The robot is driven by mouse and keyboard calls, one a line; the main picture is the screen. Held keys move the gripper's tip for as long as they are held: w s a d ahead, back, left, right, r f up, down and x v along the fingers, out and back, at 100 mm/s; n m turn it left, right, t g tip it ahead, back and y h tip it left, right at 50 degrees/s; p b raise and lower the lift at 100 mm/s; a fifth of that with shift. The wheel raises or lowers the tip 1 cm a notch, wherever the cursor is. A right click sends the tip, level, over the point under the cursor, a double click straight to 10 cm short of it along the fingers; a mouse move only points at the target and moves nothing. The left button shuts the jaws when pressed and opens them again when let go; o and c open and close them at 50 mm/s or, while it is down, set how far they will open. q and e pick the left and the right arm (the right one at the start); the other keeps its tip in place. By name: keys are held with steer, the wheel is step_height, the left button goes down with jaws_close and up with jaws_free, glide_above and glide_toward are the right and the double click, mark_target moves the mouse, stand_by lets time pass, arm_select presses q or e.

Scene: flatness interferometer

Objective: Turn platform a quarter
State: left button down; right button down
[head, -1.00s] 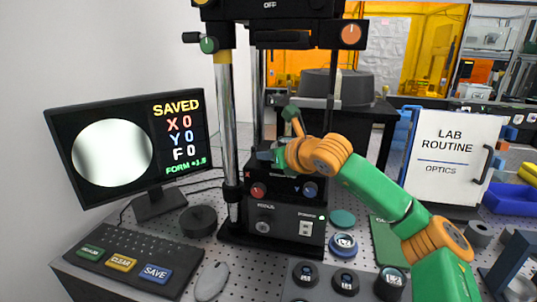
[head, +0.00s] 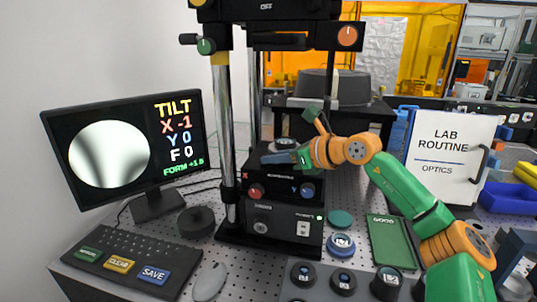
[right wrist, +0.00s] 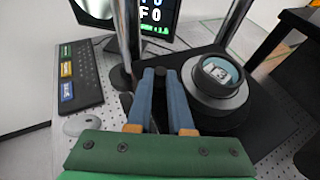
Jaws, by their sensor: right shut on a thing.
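The round platform (right wrist: 237,113) is a grey disc with a ring-shaped part (right wrist: 217,74) on top, its window marked with small characters. In the head view the platform (head: 285,143) shows small and partly covered behind my right gripper (head: 268,158). In the right wrist view the blue fingers of my right gripper (right wrist: 160,76) are closed together at the platform's left edge, on a small dark peg (right wrist: 160,74). The fingers hide most of the peg, and I cannot tell how it joins the platform. My left gripper is not in view.
The stand's chrome column (head: 223,120) rises left of the platform. Below is the control box (head: 285,215) with red and blue knobs. The monitor (head: 125,145) reads TILT, X -1, Y 0, F 0. A green GOOD tray (head: 392,243) lies right.

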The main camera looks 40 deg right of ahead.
steer(key=shift+s+d+f+n+y, duration=0.1)
steer(key=shift+s+d+n+y, duration=0.1)
steer(key=shift+n+y, duration=0.25)
steer(key=shift+a, duration=0.1)
steer(key=c, duration=1.1)
jaws_free()
steer(key=shift+w, duration=0.1)
